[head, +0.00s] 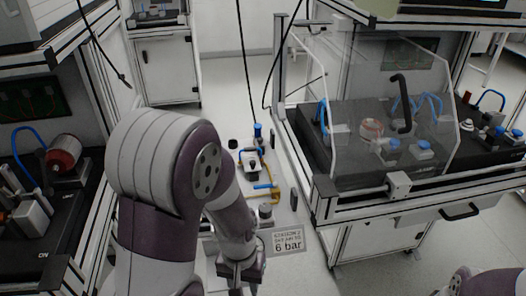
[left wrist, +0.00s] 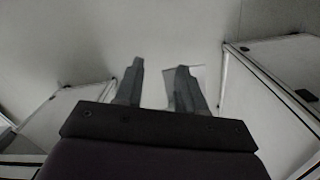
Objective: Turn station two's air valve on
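Between the two benches is a pale air panel (head: 284,205) with pipes and fittings. A small blue lever (head: 265,186) sits on it beside a yellow pipe (head: 274,196), apparently the air valve. A blue-topped fitting (head: 258,131) and a white and dark unit (head: 250,160) are further back. A sign (head: 288,241) reads "6 bar" under a station line that looks like "STATION 2". My left gripper (head: 240,272) is low in front of the panel, left of the sign, apart from the lever. In the left wrist view its fingers (left wrist: 160,85) are apart with nothing between them. My right gripper is out of view.
A bench with a clear guard (head: 375,100) stands on the right, its frame close to the panel. Another bench (head: 75,200) with a red cylinder (head: 64,152) is on the left. Dark cables hang above the panel. The floor behind (head: 222,90) is clear.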

